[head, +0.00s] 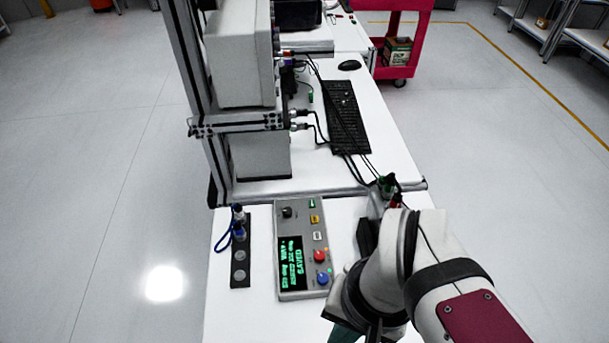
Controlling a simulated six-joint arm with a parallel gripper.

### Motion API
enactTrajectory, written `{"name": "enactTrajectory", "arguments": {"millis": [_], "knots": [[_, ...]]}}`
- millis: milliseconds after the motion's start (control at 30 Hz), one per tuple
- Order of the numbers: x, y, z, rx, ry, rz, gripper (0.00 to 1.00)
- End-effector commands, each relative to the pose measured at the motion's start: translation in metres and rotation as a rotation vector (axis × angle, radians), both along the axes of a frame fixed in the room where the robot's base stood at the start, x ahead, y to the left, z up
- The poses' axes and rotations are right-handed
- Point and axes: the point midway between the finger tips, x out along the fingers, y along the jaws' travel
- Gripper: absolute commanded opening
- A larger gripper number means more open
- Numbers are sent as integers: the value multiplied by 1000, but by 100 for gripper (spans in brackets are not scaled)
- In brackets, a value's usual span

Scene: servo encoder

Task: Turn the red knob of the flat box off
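The flat box (302,285) is grey and lies on the white table, left of my arm. Its dark screen (291,263) shows green text. The red knob (320,256) is on the box's right side, just above a blue knob (323,278). A black knob (287,212) is at its top left. The red knob's exact setting is too small to read. My gripper (358,328) is at the bottom edge, right of and below the box, apart from the knobs. Its fingers are mostly hidden or cut off, and a dark green part shows beside it.
A dark strip (240,270) with round sockets and a blue cable (223,238) lies left of the box. Behind stand a metal frame with grey cabinets (240,60), a keyboard (348,115) and cables. Bare table lies below the box.

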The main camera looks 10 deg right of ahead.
Motion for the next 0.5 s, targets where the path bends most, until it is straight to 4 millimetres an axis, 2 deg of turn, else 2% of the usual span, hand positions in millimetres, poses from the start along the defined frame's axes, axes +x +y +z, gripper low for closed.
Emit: {"name": "enactTrajectory", "arguments": {"millis": [200, 267, 300, 367, 500], "knots": [[0, 0, 0, 0, 0, 0, 0], [1, 0, 0, -1, 0, 0, 9], [9, -1, 3, -7, 1, 1, 16], [34, -3, 8, -26, 5, 3, 27], [127, -9, 8, -98, -2, 16, 52]]}}
